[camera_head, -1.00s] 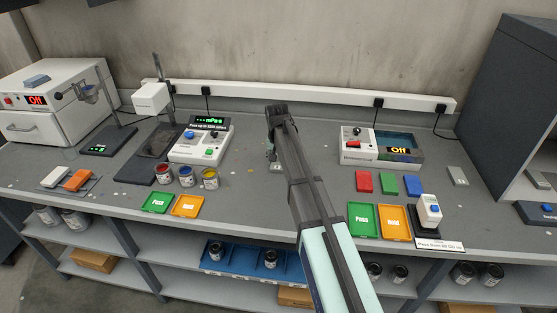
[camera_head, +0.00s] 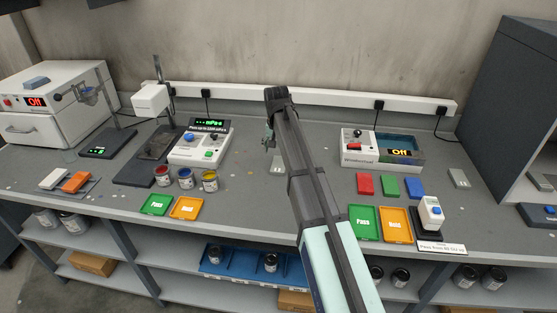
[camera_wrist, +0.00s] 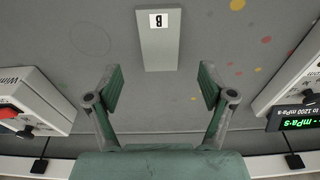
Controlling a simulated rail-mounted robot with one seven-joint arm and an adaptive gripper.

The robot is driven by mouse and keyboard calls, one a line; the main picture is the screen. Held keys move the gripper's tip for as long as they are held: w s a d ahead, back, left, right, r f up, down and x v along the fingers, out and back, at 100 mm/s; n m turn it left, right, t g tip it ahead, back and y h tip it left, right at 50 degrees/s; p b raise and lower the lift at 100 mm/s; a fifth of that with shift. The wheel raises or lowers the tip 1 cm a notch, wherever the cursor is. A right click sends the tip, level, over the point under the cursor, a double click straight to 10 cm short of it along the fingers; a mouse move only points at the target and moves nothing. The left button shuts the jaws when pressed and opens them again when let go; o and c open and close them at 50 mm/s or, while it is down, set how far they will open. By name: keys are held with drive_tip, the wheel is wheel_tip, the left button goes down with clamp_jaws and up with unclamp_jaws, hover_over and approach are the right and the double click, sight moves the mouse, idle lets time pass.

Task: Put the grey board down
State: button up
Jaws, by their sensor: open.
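The grey board (camera_head: 277,167) lies flat on the bench top in the middle, between the two white instruments. In the wrist view the grey board (camera_wrist: 158,50) shows a white label marked "B" at one end. My gripper (camera_wrist: 160,88) is open and empty, with a finger on each side and the board beyond the fingertips, clear of them. In the head view my gripper (camera_head: 269,142) is near the board, partly hidden behind my arm.
A white instrument (camera_head: 203,143) with a green display stands left, and another reading "Off" (camera_head: 382,148) stands right. Paint cans (camera_head: 186,178), colored plates (camera_head: 389,186) and Pass and Hold trays (camera_head: 362,223) sit nearer the front. Bare bench surrounds the board.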

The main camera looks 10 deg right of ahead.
drive_tip(key=r, duration=0.4)
drive_tip(key=shift+s+a+b, duration=0.1)
drive_tip(key=shift+s+b, duration=0.15)
drive_tip(key=shift+b, duration=0.05)
drive_tip(key=o, duration=0.4)
drive_tip(key=shift+s+r, duration=0.15)
drive_tip(key=shift+r, duration=0.4)
drive_tip(key=shift+c, duration=0.2)
drive_tip(key=shift+a, duration=0.1)
